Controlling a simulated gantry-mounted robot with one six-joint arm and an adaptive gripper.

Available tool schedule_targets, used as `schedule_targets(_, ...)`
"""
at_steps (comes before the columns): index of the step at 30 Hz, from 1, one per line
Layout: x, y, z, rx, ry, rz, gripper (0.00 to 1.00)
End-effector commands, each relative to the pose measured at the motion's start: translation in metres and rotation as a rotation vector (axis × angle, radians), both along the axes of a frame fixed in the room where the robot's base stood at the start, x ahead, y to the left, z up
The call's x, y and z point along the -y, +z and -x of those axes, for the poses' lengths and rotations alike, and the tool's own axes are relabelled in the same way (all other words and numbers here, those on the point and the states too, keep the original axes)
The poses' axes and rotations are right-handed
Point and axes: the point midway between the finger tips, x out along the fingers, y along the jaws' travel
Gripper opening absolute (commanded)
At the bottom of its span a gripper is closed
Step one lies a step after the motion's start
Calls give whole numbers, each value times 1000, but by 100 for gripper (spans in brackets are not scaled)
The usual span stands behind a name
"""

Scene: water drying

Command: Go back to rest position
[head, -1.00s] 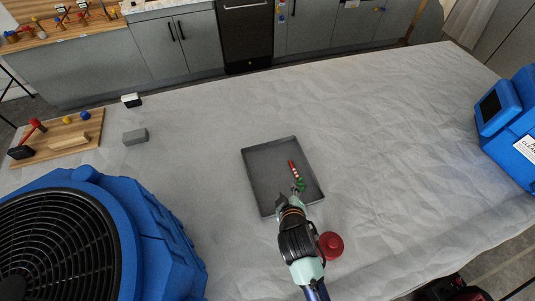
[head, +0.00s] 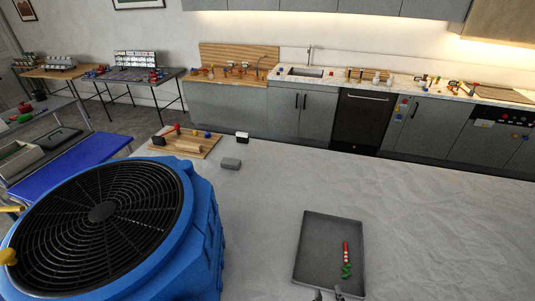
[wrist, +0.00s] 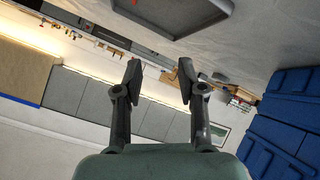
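My gripper (wrist: 160,72) is open in the wrist view, its two dark fingers apart with nothing between them. In the head view only its tips (head: 328,294) show at the bottom edge, by the near edge of a dark grey tray (head: 318,232). The tray also shows at the top of the wrist view (wrist: 170,22). A red-and-white striped stick (head: 346,252) lies in the tray with a green coiled piece (head: 346,271) at its near end. Both are apart from my gripper.
A big blue fan (head: 200,235) stands at the left of the pale covered table. A wooden board (head: 188,144) with small items, a grey block (head: 231,163) and a black-and-white block (head: 242,137) lie behind it. The table right of the tray is clear.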

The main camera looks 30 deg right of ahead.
Motion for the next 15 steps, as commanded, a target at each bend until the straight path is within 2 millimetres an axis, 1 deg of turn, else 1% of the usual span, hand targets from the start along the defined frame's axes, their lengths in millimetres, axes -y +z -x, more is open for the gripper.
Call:
schedule_targets(1,-18,12,-12,33,34,-19,40)
schedule_targets(2,-30,19,-19,53,56,-33,40)
schedule_targets(5,-74,47,-41,124,135,-93,40)
schedule_targets(6,-95,59,-49,154,174,-120,40)
schedule_targets(8,-131,79,-59,199,237,-169,40)
schedule_targets(9,-157,93,-63,227,285,-205,40)
schedule_targets(11,-196,113,-66,265,358,-263,40)
schedule_targets(12,-223,126,-66,288,408,-302,40)
schedule_targets(14,-261,145,-61,317,484,-360,40)
schedule_targets(15,-276,168,-57,325,512,-387,40)
